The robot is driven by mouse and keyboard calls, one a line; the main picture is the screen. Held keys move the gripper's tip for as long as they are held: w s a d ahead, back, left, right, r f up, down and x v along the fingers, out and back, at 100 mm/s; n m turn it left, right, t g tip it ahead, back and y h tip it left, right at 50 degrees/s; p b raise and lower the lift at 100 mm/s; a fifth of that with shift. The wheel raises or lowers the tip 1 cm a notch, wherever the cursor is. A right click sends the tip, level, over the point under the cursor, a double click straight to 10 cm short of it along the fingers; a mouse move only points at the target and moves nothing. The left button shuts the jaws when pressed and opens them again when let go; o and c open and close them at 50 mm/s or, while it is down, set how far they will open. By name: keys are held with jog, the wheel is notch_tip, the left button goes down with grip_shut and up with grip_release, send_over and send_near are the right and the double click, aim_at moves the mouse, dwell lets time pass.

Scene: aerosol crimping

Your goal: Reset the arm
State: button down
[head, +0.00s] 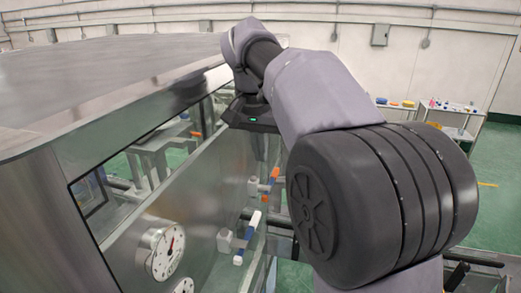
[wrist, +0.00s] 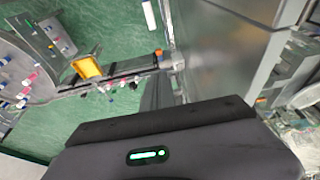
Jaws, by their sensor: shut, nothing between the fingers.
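My gripper (head: 250,117) shows in the head view as a dark body with a small green light, beside the side wall of a steel machine. Its fingers are hidden there. The gripper's dark housing (wrist: 180,145) with the green light fills the bottom of the wrist view, and no fingertips show past its edge. It is shut and I see nothing held. My grey and black arm fills the right half of the head view, bent over at the top.
The steel machine (head: 110,80) has round gauges (head: 160,252) and valves with orange (head: 273,176) and blue-white (head: 245,238) handles close to my arm. A cart (head: 455,125) with small items stands at the right back. Green floor (wrist: 120,30) shows beyond.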

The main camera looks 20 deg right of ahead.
jog(key=shift+w, duration=0.1)
jog(key=s+a+f+n+t+y, duration=0.1)
jog(key=s+a+f, duration=0.2)
jog(key=s, duration=0.5)
jog(key=s+a+f+n+t+y, duration=0.1)
jog(key=s+a+f+t+y, duration=0.15)
jog(key=s, duration=0.65)
jog(key=s+a+f+n+t+y, duration=0.1)
jog(key=s+a+f, duration=0.25)
jog(key=s, duration=0.45)
notch_tip(320, 180, down, 47)
jog(key=s+g+b, duration=0.1)
jog(key=s+b, duration=0.1)
jog(key=b, duration=4.2)
jog(key=shift+s+a+f, duration=0.15)
jog(key=shift+s, duration=0.2)
jog(key=shift+g+h+b, duration=0.25)
jog(key=shift+b, duration=0.05)
